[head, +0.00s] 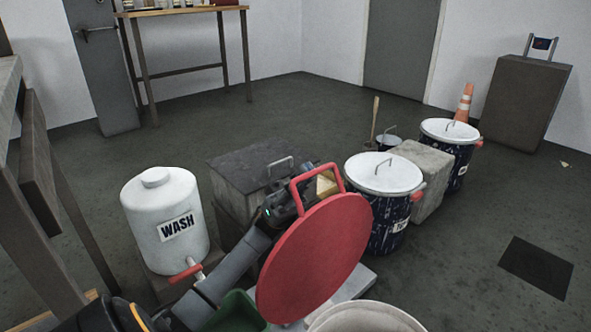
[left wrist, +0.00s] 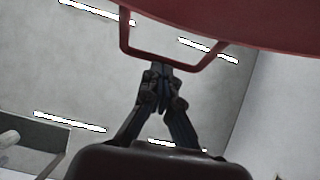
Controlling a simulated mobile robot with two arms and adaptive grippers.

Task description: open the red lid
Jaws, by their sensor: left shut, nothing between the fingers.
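The red lid (head: 315,260) stands steeply tilted on its edge, its round face toward the head camera. Its red loop handle (head: 315,180) is at its upper left. In the left wrist view the lid (left wrist: 250,22) fills the top right and the handle (left wrist: 180,65) hangs below it. My left gripper (head: 293,200) is beside the handle, partly hidden by the lid. In the left wrist view its fingertips (left wrist: 162,68) are together at the handle's crossbar, with nothing between them. I cannot tell whether they touch it. My right gripper is not in view.
A white WASH container (head: 166,222) with a red tap stands left of my arm. A dark drum with a white lid (head: 384,174) and a concrete block (head: 418,180) stand right. A pale round rim (head: 366,318) is in front. Floor at right is clear around a dark square (head: 536,267).

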